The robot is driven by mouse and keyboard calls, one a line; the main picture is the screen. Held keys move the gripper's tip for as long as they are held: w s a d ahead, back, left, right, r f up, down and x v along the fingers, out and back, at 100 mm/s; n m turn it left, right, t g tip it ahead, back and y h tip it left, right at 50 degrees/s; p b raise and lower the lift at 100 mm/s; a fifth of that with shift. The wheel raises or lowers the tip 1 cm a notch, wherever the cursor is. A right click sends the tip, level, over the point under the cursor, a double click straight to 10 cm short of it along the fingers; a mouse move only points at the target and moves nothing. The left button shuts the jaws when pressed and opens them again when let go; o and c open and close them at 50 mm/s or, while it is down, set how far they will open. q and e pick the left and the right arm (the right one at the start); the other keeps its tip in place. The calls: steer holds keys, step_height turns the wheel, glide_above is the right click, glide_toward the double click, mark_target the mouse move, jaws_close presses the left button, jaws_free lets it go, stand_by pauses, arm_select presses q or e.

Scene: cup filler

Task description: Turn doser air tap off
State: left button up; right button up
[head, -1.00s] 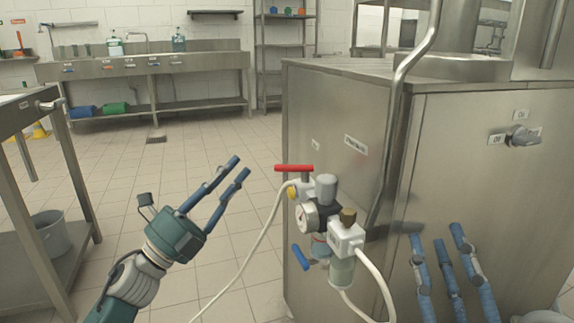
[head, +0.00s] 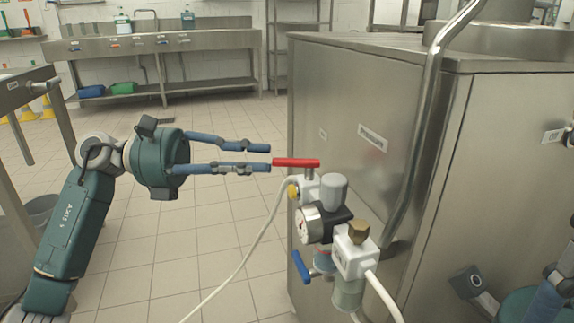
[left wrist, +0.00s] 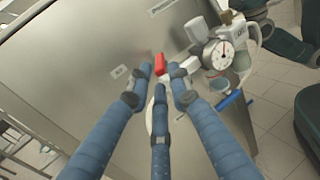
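The red tap handle (head: 296,162) sits level on top of the white air unit (head: 312,185), its free end pointing left; I take it as the doser air tap. My left gripper (head: 269,158) is open, with its fingertips at the handle's left end. In the left wrist view the red handle (left wrist: 160,64) shows end-on between the spread fingertips (left wrist: 158,88). I cannot tell whether they touch it. The pressure gauge (head: 310,224) is below the handle. My right gripper (head: 548,295) is only partly in view at the lower right corner; its fingertips are cut off.
A steel cabinet (head: 345,100) stands right behind the air unit, with a bent metal pipe (head: 421,150) along its corner. A white hose (head: 235,268) hangs left of the unit. A blue handle (head: 300,267) is below. Open tiled floor (head: 220,220) lies left.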

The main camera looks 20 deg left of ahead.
mark_target(286, 159)
arm_select(q)
steer(key=shift+b+x, duration=0.5)
steer(key=shift+x, duration=2.25)
jaws_close()
